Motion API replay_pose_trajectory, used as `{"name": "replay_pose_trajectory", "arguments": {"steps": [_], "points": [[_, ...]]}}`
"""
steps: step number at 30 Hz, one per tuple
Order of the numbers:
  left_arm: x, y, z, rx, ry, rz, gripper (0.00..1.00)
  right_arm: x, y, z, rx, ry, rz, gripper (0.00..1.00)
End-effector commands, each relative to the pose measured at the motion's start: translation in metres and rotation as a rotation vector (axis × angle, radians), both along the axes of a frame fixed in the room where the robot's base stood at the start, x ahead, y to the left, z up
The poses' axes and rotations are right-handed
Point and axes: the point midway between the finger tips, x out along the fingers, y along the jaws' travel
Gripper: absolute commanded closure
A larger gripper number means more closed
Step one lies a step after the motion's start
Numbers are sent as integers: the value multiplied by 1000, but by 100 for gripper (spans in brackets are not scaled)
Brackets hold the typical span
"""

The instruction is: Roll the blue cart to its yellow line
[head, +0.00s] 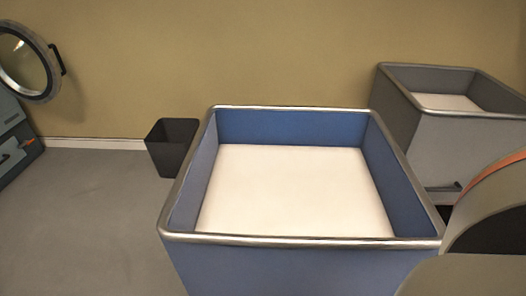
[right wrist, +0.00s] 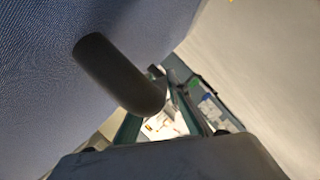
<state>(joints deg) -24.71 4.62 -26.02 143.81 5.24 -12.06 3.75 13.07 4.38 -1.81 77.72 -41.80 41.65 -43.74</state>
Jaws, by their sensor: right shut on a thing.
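The blue cart (head: 300,270) stands in the middle of the head view, open at the top, with a metal rim and a pale, bare inside floor. In the right wrist view its blue fabric side (right wrist: 50,80) fills the left. A dark round handle (right wrist: 110,68) sticks out from that side. My right gripper (right wrist: 160,112) is shut on the handle, low in that view; its fingertips are partly hidden behind the handle. In the head view the right gripper is hidden. My left gripper is in neither view. No yellow line can be made out on the floor.
A grey cart (head: 460,150) stands behind and to the right of the blue one. A black bin (head: 172,150) stands by the back wall, just left of the blue cart. A machine with a round open door (head: 30,65) is at the far left. The left floor is clear.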

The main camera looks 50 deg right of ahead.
Motion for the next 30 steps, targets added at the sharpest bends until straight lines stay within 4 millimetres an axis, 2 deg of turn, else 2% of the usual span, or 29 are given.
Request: {"name": "replay_pose_trajectory", "arguments": {"steps": [6, 7, 8, 9, 20, 25, 30], "points": [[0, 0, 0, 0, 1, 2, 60, -3, -2, -3, -3, 7, -1, 100], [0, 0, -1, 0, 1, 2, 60, -3, -2, -3, -3, 7, -1, 77], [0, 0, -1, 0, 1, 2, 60, -3, -2, -3, -3, 6, -2, 70], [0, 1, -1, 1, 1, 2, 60, -3, -2, -3, -3, 6, -2, 68], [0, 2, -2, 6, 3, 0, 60, -3, -2, 0, 0, 3, -1, 68], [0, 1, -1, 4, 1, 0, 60, -22, -9, 3, -1, 6, 0, 68], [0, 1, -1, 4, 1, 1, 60, -54, -21, 10, -2, 7, -1, 68]]}}
